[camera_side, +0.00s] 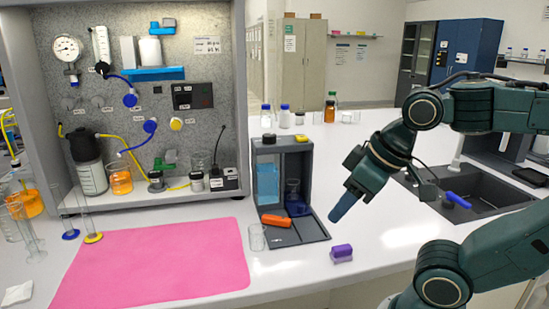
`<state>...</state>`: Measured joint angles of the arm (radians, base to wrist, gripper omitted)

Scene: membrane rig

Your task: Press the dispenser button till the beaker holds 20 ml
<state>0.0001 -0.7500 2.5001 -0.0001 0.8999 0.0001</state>
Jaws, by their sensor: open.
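The dispenser (266,155) is a dark grey box on the white bench, with a tank of blue liquid (267,184) at its left. A yellow block on its top (301,138) may be the button; I cannot tell for sure. A glass vessel with dark blue liquid (297,205) stands in its bay, and its level cannot be read. A small clear beaker (257,238) stands in front, beside the dispenser's base tray. My gripper (342,207) is to the right of the dispenser, tilted down-left, its blue tip above the bench and apart from everything. It is open and looks empty.
An orange object (277,220) lies at the dispenser's base. A purple block (341,253) sits on the bench below my gripper. A pink mat (155,265) covers the left front. A dark sink (480,205) is at right. Bottles (284,117) stand behind.

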